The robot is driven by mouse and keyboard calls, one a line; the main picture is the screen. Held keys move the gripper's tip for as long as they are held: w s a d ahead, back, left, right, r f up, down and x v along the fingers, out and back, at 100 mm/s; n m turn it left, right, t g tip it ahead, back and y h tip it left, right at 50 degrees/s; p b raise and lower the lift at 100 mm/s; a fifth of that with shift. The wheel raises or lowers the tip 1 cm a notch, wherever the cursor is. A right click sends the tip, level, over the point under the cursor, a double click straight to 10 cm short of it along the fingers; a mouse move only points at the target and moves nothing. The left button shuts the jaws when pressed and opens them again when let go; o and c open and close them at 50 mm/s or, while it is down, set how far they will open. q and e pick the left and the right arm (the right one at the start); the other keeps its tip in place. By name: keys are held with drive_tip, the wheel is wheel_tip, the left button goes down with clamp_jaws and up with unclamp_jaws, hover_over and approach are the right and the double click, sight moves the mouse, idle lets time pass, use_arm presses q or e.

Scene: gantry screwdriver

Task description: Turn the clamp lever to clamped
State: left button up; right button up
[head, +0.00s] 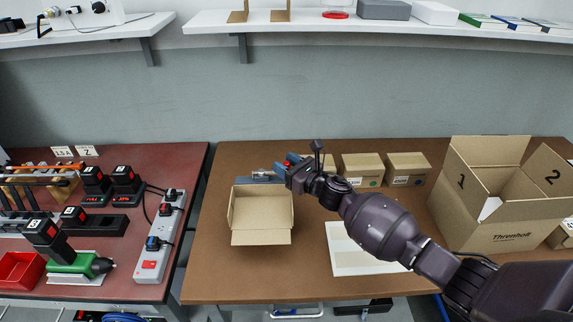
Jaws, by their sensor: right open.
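My right arm reaches in from the lower right. My right gripper (293,168) is open at the back middle of the brown table, at a small blue and grey clamp fixture (262,176). A small red part shows at the fixture beside the fingers; I cannot tell if it is the clamp lever. The gripper hides much of this spot, so the lever's position and any touch cannot be told. My left gripper is not in view.
An open small carton (262,237) stands in front of the fixture. Closed boxes (361,168) stand behind my arm. A large open carton (505,238) is at the right. A white sheet (345,262) lies under my arm. The left bench (125,280) holds tools and chargers.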

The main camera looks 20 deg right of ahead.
drive_tip(key=shift+c, duration=0.4)
clamp_jaws()
